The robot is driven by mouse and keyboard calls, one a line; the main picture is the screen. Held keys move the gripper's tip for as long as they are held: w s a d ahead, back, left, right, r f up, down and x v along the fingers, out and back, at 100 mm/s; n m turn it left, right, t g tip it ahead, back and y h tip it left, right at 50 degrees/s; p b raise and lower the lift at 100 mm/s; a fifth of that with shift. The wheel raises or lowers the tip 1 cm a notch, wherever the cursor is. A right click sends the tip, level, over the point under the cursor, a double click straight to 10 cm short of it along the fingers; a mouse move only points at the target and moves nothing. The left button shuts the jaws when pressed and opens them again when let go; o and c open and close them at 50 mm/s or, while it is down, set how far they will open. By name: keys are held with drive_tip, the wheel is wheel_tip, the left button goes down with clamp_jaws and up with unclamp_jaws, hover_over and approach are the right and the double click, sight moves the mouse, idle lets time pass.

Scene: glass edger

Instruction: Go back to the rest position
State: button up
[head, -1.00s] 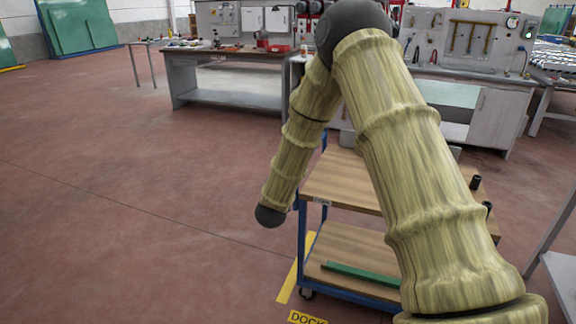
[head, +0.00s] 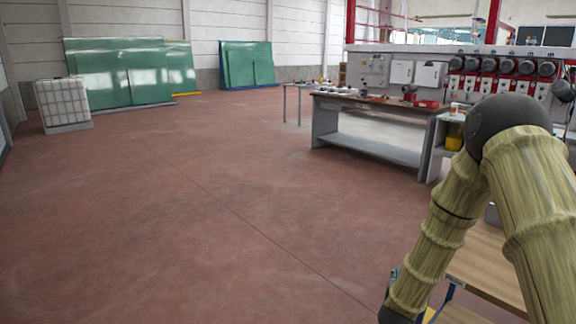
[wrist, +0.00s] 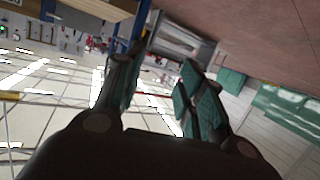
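My gripper (wrist: 160,62) shows in the wrist view with its two dark fingers apart and teal pads on them. Nothing shows between the fingers. In the head view my arm, in a bamboo-patterned sleeve with dark joints, is bent at the right side. Its lower end runs down to the bottom edge, and the gripper cannot be made out there. The wooden-topped cart (head: 485,262) with a blue frame is partly hidden behind my arm at the lower right.
A grey workbench (head: 375,148) with tools stands at the back right. Green glass sheets (head: 130,75) lean at the far wall, beside a white caged tank (head: 63,103). The red floor (head: 190,210) at left and centre is clear.

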drive_tip(key=s+a+f+n+g+y+p, duration=0.1)
drive_tip(key=s+a+f+n+g+y, duration=0.3)
drive_tip(key=s+f, duration=0.6)
drive_tip(key=s+a+f+m+g+y+p, duration=0.1)
drive_tip(key=s+a+f+g, duration=0.1)
drive_tip(key=s+a+f, duration=0.6)
drive_tip(key=s+a+f+n+g+y, duration=0.1)
drive_tip(key=s+f+g, duration=0.2)
drive_tip(key=s, duration=1.2)
drive_tip(key=s+a+f+g+y+p, duration=0.1)
drive_tip(key=s+f+g, duration=0.2)
drive_tip(key=s, duration=1.2)
drive_tip(key=shift+a+n+g+y, duration=0.3)
drive_tip(key=shift+n+g, duration=0.1)
drive_tip(key=shift+g, duration=0.1)
drive_tip(key=shift+s+d, duration=0.1)
drive_tip(key=shift+s, duration=0.05)
